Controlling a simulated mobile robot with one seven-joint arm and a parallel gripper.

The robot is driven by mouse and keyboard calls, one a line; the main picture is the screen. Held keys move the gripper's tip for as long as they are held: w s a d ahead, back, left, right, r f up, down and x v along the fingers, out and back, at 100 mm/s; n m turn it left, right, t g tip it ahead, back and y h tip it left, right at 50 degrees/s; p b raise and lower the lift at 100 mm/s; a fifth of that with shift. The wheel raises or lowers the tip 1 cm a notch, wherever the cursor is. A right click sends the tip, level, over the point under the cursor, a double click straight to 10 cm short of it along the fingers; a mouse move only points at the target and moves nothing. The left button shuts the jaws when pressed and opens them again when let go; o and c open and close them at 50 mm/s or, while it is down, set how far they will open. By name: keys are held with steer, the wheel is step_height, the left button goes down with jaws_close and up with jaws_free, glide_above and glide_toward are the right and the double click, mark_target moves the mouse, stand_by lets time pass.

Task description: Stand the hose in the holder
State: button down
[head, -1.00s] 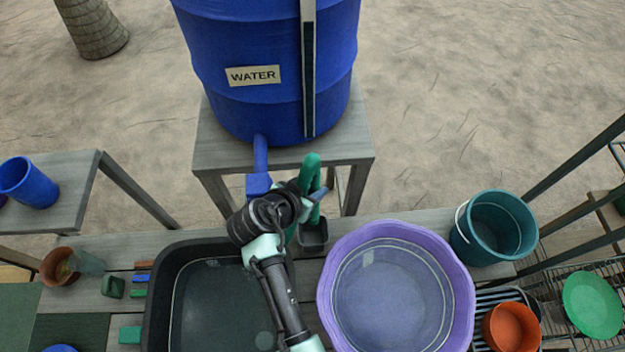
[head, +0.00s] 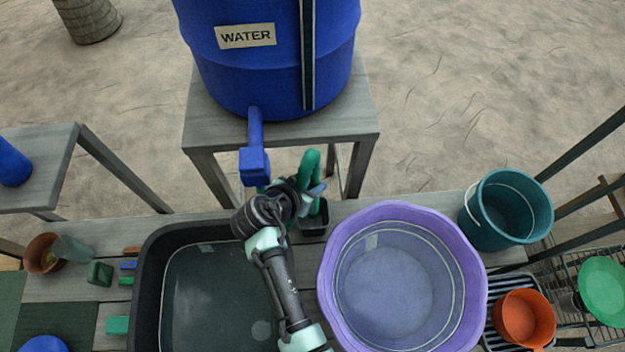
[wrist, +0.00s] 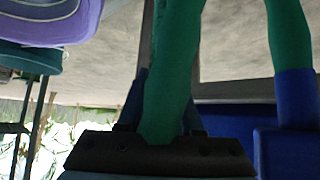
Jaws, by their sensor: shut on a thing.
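The green hose (head: 309,167) bends in an arch below the blue tap (head: 254,165) of the water barrel. My gripper (head: 311,191) is shut on the hose, with its blue fingertips around it. In the wrist view the hose (wrist: 172,75) runs down between the fingers, and a second green length enters a blue fitting at the right. The holder appears to be the small black cup (head: 314,227), just below my gripper in the head view. My gripper hides the hose's lower part, so I cannot tell whether its end touches the cup.
A dark basin (head: 147,300) lies left of my arm and a purple tub (head: 334,295) right of it, close to the cup. The blue barrel (head: 270,80) stands on a grey stand (head: 345,115) behind. A teal bucket (head: 487,235) stands at the right.

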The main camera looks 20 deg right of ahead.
step_height(320, 180, down, 8)
steer(key=b, duration=0.6)
steer(key=shift+r, duration=0.25)
steer(key=c, duration=0.5)
jaws_free()
steer(key=shift+o, duration=0.3)
steer(key=o, duration=0.4)
steer(key=shift+o, duration=0.2)
steer(key=shift+r, duration=0.1)
